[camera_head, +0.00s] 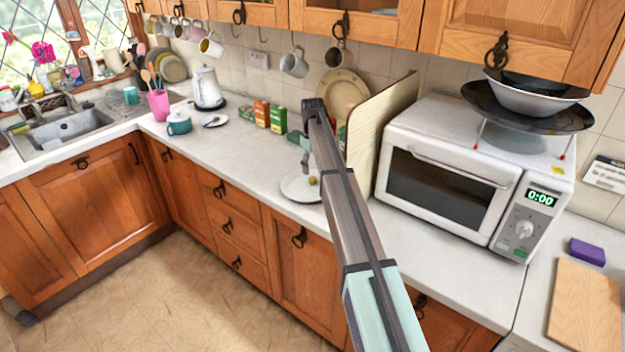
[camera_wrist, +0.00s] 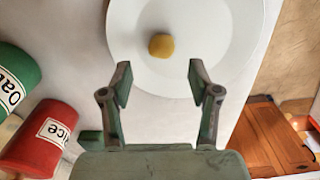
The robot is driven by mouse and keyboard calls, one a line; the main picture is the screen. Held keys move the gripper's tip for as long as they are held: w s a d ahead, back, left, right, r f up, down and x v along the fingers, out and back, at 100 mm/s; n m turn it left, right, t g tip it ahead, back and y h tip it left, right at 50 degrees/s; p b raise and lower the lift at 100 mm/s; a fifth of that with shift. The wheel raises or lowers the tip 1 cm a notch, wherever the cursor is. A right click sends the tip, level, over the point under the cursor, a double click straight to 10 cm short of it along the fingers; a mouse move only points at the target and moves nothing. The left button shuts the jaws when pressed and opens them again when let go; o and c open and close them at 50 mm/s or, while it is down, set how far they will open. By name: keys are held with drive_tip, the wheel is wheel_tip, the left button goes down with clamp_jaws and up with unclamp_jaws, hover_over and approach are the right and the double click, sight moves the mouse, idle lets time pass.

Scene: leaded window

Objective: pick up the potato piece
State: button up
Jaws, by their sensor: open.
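The potato piece (camera_wrist: 161,45) is a small, rounded yellow lump lying on a white plate (camera_wrist: 222,32) on the counter. In the head view the potato piece (camera_head: 312,180) shows as a small spot on the plate (camera_head: 297,188), partly behind my arm. My gripper (camera_wrist: 160,82) is open and empty, its two fingers spread apart. In the wrist view the potato piece lies just beyond the fingertips, roughly centred between them. In the head view my gripper (camera_head: 306,160) is above the plate, mostly hidden by my arm.
A red container (camera_wrist: 38,138) and a green container (camera_wrist: 14,82) stand left of the plate in the wrist view. A tall ribbed board (camera_head: 380,125) and the microwave (camera_head: 450,180) stand to the right in the head view. The counter toward the kettle (camera_head: 208,90) has some free room.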

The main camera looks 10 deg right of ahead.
sight(312, 177)
drive_tip(key=shift+s+f+p, duration=0.15)
drive_tip(key=shift+f+p, duration=1.15)
drive_tip(key=shift+f, duration=1.3)
drive_tip(key=c, duration=1)
